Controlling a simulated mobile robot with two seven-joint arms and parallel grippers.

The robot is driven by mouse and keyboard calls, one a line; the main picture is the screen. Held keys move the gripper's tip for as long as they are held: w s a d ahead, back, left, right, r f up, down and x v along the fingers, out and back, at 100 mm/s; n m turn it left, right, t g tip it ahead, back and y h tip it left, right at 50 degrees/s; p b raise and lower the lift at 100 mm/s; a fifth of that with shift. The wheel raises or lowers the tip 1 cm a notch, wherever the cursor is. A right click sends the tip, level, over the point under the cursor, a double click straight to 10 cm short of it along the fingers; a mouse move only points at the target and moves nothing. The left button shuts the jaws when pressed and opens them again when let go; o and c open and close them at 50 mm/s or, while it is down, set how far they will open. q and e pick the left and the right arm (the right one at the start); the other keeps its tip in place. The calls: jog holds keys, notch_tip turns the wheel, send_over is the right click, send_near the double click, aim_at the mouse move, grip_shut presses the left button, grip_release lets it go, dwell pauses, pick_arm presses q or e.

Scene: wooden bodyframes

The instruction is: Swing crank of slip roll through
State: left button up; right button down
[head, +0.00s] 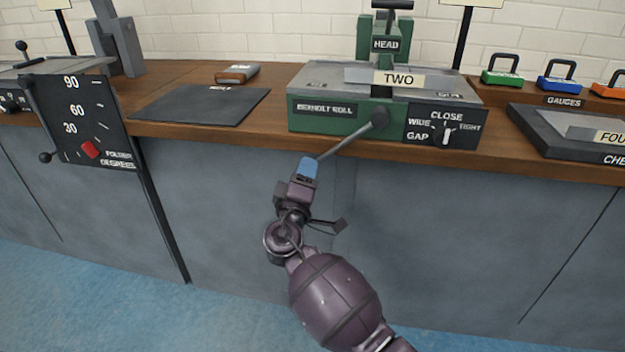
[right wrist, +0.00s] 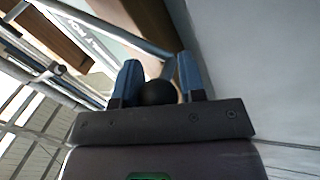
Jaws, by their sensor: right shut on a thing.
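The slip roll (head: 306,116) is a green and grey machine on the bench, labelled for slip roll, with a "TWO" plate on top. Its crank (head: 350,135) runs from a dark hub on the front face down and to the left. My right gripper (head: 309,163) is at the crank's lower end, in front of the bench edge. In the right wrist view its two blue fingers stand either side of the crank's black ball knob (right wrist: 157,93), shut on it. The knob is hidden by the gripper in the head view. My left gripper is in neither view.
A gap dial (head: 445,134) is right of the crank hub. A dark mat (head: 200,105) lies to the left, with a folder degree plate (head: 85,120) beyond. Colored gauges (head: 558,84) stand at the right. The grey cabinet front is below the crank, with open floor before it.

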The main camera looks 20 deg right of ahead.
jog(key=shift+w+a+r+m+h, duration=0.15)
jog(key=shift+a+r+m+h, duration=0.15)
jog(key=shift+r+m, duration=0.25)
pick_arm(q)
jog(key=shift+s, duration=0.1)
pick_arm(e)
jog(key=shift+r, duration=0.2)
jog(key=c, duration=0.8)
grip_release()
jog(key=shift+a, duration=0.1)
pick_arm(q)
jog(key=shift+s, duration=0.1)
pick_arm(e)
jog(key=shift+o, duration=0.2)
jog(key=shift+f, duration=0.15)
jog(key=shift+a+f, duration=0.1)
pick_arm(q)
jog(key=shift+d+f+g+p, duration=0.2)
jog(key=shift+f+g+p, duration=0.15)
jog(key=shift+p, duration=0.35)
pick_arm(e)
jog(key=v, duration=1)
jog(key=shift+s, duration=0.3)
